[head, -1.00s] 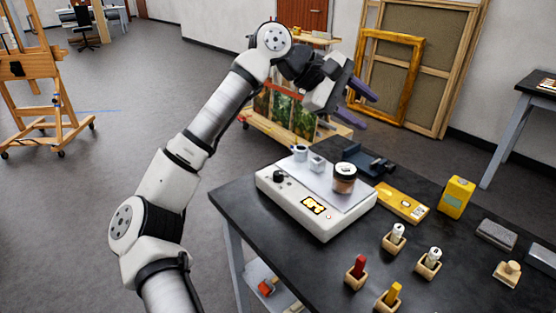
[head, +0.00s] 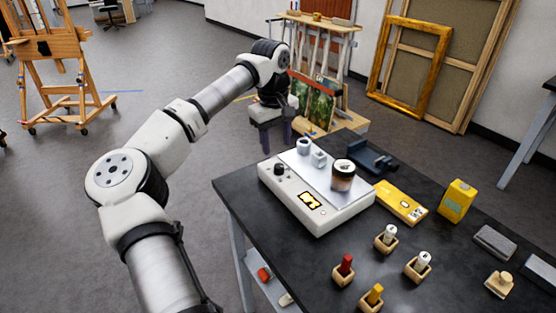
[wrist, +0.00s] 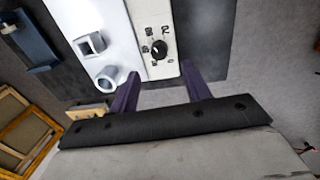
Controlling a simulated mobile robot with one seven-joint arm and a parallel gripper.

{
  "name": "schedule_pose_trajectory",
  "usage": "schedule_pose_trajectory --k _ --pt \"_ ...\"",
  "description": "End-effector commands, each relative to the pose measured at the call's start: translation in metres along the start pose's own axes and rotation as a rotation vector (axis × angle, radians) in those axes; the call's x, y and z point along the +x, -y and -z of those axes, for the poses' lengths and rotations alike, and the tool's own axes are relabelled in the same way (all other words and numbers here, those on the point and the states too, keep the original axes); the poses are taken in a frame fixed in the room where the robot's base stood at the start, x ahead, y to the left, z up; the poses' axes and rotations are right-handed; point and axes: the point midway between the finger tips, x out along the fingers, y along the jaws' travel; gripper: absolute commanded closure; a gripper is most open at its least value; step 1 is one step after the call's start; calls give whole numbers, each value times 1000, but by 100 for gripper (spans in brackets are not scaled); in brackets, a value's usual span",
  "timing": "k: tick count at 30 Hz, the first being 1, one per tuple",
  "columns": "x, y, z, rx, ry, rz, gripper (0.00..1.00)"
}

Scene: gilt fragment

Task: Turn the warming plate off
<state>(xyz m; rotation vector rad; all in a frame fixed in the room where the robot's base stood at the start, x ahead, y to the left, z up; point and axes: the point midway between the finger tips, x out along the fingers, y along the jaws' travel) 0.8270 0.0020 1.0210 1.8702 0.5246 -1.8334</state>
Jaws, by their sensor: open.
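The warming plate (head: 300,212) is a white box with a pale metal top on the black table. Its front panel has a black knob (head: 279,168), a lit amber display (head: 310,200) and a small light beside it. The wrist view also shows the knob (wrist: 158,47), with printed marks around it, ahead of and between my fingertips. My gripper (head: 276,140) is open and empty, with purple fingers pointing down beyond the table's far left edge. In the wrist view my gripper (wrist: 160,80) is near the plate's end, apart from the knob.
A yellow box (head: 457,199) and several bottles in wooden holders stand to the right. A painting rack (head: 315,100) is behind. Floor left of the table is clear.

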Motion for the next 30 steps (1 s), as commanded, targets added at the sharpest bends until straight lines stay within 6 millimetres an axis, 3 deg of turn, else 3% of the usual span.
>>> schedule_pose_trajectory --k 6,10,15,23,30 --pt "43 0 0 0 4 -1 52" --pt "60 0 0 0 2 -1 52" --pt "72 0 0 -1 1 -1 52" --pt "74 0 0 0 0 -1 52" --pt "74 0 0 0 0 -1 80"
